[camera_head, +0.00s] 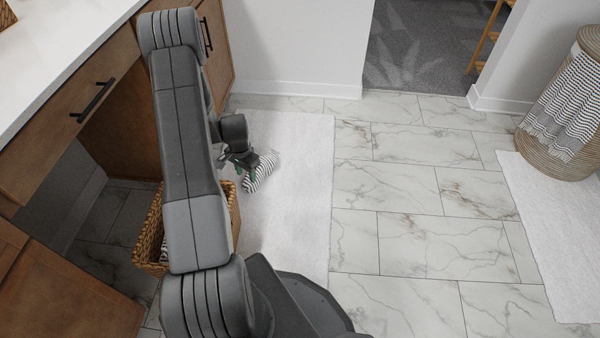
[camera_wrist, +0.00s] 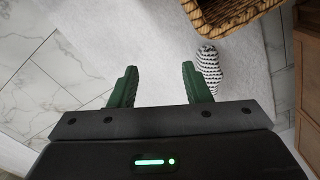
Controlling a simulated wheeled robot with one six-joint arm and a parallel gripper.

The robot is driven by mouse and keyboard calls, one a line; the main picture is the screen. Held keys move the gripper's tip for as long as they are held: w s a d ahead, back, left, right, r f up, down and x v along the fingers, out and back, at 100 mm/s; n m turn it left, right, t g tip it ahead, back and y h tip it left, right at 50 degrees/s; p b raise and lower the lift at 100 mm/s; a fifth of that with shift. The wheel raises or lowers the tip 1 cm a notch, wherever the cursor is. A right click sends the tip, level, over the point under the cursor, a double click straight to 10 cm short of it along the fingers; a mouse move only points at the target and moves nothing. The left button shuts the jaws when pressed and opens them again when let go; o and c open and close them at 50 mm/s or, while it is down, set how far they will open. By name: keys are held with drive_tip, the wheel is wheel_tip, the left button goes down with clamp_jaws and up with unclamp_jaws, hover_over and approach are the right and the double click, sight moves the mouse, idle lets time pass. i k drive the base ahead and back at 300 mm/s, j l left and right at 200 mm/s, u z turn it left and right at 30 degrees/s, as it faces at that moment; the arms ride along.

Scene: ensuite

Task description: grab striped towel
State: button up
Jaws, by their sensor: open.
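A black-and-white striped towel (camera_head: 260,172), small and rolled, appears on the white bath mat beside the wicker basket. It also shows in the wrist view (camera_wrist: 209,72), past the right fingertip and below the basket. My gripper (camera_head: 240,163) is open and empty, its green fingers apart over the mat; in the wrist view (camera_wrist: 159,75) the gap between them shows only mat. The towel is outside that gap, and my gripper partly covers it in the head view.
The wicker basket (camera_head: 153,228) stands by the wooden vanity (camera_head: 105,70), partly hidden by my arm; its rim (camera_wrist: 236,18) shows in the wrist view. The hamper (camera_head: 556,158) stands at right.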

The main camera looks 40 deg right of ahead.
sight(269, 161)
drive_tip(key=z, duration=0.95)
drive_tip(key=k, duration=0.05)
